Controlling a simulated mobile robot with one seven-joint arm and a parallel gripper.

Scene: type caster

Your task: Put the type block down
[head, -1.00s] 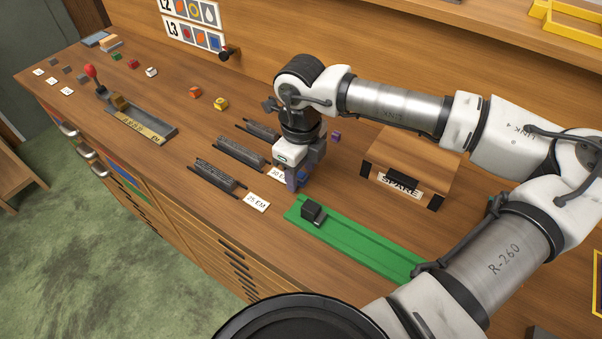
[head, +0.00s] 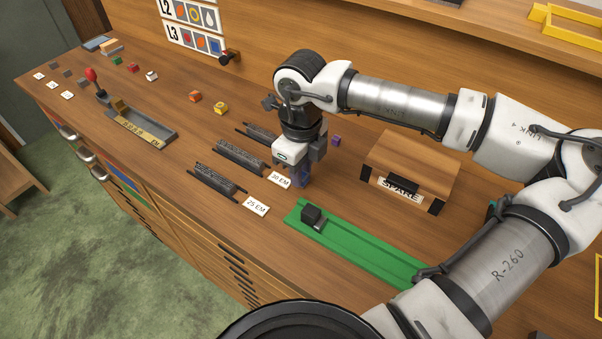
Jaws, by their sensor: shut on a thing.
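My gripper (head: 301,181) points down over the bench, just right of the "30 EM" card (head: 279,179) and behind the left end of the green tray (head: 352,246). It is shut on a small blue type block (head: 300,176), which shows only partly between the fingers. Whether the block touches the bench top I cannot tell. A black block (head: 312,215) with a grey part sits at the left end of the green tray.
Dark slotted sticks lie left of my gripper, one near the "25 EM" card (head: 256,206). A wooden box marked SPARE (head: 412,165) stands to the right. A purple block (head: 336,140) lies behind the gripper. Orange (head: 194,96) and yellow (head: 220,105) blocks lie further left.

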